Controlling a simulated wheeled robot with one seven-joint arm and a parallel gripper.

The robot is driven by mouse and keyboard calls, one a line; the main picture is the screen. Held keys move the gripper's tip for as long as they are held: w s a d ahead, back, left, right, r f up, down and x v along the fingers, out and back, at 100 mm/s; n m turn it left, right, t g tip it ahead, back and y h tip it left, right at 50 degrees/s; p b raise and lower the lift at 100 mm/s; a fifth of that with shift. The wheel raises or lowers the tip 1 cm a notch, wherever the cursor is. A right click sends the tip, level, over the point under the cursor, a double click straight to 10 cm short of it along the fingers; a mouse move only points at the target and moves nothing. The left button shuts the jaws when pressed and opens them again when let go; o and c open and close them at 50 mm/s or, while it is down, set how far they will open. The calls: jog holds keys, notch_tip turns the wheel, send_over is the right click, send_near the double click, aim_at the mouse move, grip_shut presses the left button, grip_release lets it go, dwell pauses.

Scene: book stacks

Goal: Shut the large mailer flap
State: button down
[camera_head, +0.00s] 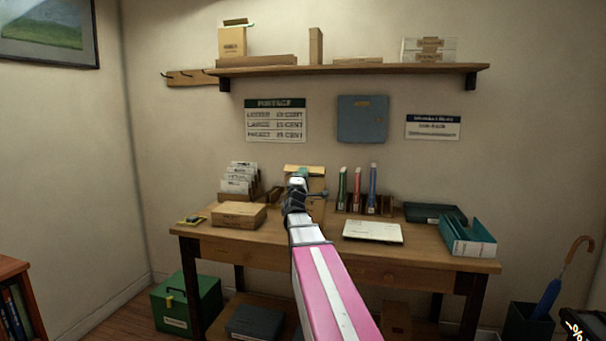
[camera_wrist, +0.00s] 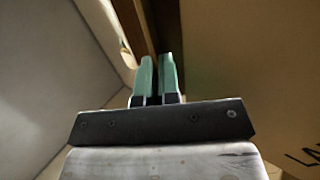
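The large mailer (camera_head: 318,211) is a brown cardboard piece standing at the back of the desk, partly hidden behind my arm. A paler flap (camera_head: 308,168) shows at its top, sticking up or out; its exact angle is hard to tell. In the wrist view the mailer's brown face (camera_wrist: 250,70) fills the right side, with the letters "LA" at the lower right. My gripper (camera_head: 299,174) is in front of the mailer near the flap. In the wrist view its green fingers (camera_wrist: 157,62) lie close together with nothing visible between them.
The wooden desk (camera_head: 270,238) holds a brown box (camera_head: 239,215), a letter rack (camera_head: 240,180), upright colored binders (camera_head: 372,188), a pale flat pad (camera_head: 372,231) and a teal tray (camera_head: 467,238). A shelf (camera_head: 380,69) with boxes hangs above.

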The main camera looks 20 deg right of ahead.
dwell(0.4)
jog(key=c, duration=1.3)
grip_release()
